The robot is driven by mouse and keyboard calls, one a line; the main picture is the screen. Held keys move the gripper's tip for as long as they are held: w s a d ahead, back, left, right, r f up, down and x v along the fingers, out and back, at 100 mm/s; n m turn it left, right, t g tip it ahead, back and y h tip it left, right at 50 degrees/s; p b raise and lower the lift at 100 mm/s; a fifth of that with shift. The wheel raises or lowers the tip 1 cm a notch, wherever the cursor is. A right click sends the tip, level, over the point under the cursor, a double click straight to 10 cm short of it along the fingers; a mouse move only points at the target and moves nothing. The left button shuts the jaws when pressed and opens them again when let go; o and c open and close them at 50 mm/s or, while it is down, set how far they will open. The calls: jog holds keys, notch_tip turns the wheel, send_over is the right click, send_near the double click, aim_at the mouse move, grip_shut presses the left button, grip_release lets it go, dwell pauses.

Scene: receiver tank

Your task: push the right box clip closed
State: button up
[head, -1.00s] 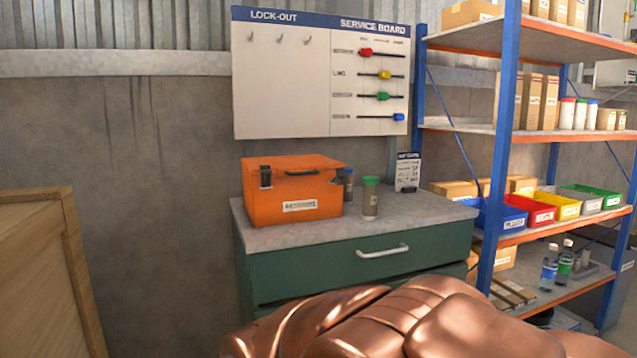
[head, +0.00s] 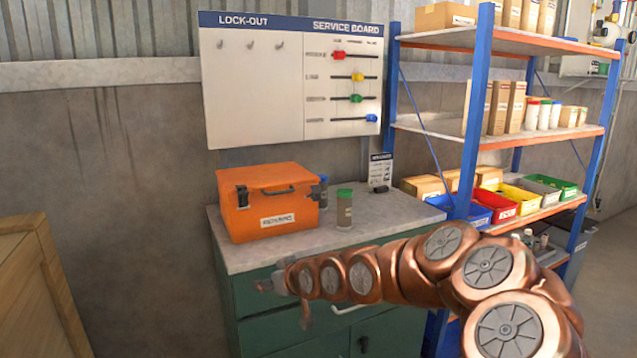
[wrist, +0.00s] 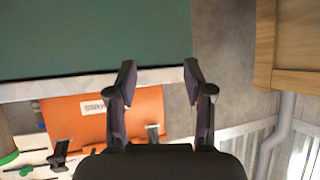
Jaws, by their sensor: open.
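An orange box (head: 265,203) with a white label and dark carry handle sits on the grey bench top. Its left clip (head: 243,197) is dark and lies against the front. In the wrist view the picture is turned over: the left clip (wrist: 152,132) lies on the orange box (wrist: 140,108), and the right clip (wrist: 62,148) seems to stand out from it. In the head view the right clip is hard to tell from the dark jar beside the box. My gripper (head: 285,300) is open and empty before the bench front; its fingers (wrist: 160,73) are apart, clear of the box.
A green-capped jar (head: 344,208) and a blue-lidded jar (head: 323,191) stand right of the box. A small sign (head: 380,172) stands behind. The green cabinet (head: 255,318) is below; a shelf rack (head: 480,110) is at right, a wooden crate (head: 40,290) at left.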

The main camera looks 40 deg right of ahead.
jog(key=d+r+m+t+h+p, duration=0.2)
jog(key=d+r+t+h, duration=0.1)
jog(key=d+r, duration=0.6)
jog(key=m+t+h+p, duration=0.1)
jog(key=t+h+p, duration=0.1)
send_near(317, 199)
jog(key=w, duration=0.1)
jog(key=shift+p+x, duration=0.85)
jog(key=shift+x, duration=3.25)
jog(key=shift+d, duration=0.15)
grip_shut()
